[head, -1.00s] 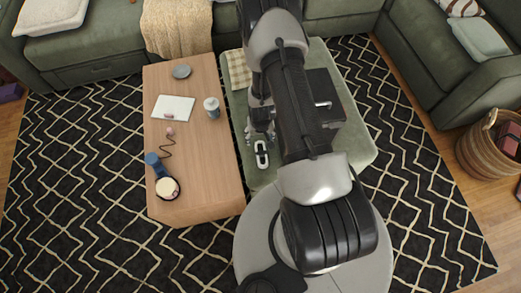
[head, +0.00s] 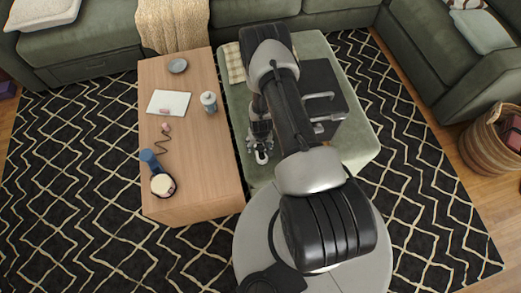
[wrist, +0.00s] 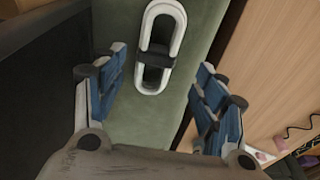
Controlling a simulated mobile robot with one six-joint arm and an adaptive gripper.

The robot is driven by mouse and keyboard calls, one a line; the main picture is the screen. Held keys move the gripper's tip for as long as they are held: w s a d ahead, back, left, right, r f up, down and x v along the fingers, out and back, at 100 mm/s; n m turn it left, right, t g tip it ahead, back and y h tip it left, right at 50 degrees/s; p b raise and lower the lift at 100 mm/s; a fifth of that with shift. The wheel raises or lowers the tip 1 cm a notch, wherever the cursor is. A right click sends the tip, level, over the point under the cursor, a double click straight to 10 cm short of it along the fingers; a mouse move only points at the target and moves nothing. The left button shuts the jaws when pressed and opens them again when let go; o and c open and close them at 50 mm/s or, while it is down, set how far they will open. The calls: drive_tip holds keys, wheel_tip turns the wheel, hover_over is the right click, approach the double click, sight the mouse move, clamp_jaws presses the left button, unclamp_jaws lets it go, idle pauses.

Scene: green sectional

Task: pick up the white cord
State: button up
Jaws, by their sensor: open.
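The white cord (wrist: 148,30) is a bundled oval loop with a dark band around its middle, lying on the green ottoman (wrist: 120,20). In the head view only its near end shows, the white cord (head: 262,158) being partly covered by my gripper (head: 259,142). In the wrist view my gripper (wrist: 160,66) is open, with blue-padded fingers spread to the left and right of the loop's line. The loop appears ahead of and between the fingers, apart from both. Nothing is held.
A wooden coffee table (head: 205,165) stands left of the ottoman, with a notepad (head: 168,103), a grey-white canister (head: 209,101) and a small dish (head: 178,66) on it. A dark box (head: 335,85) with a handle sits on the ottoman to the right of my arm.

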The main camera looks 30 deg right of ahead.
sight(261, 148)
drive_tip(key=f, duration=0.1)
drive_tip(key=f+b, duration=0.1)
drive_tip(key=f, duration=0.1)
drive_tip(key=f+b, duration=0.1)
drive_tip(key=shift+w+d+f, duration=0.2)
drive_tip(key=shift+d+f, duration=0.15)
drive_tip(key=shift+f, duration=0.05)
drive_tip(key=shift+c, duration=0.2)
drive_tip(key=c, duration=1.1)
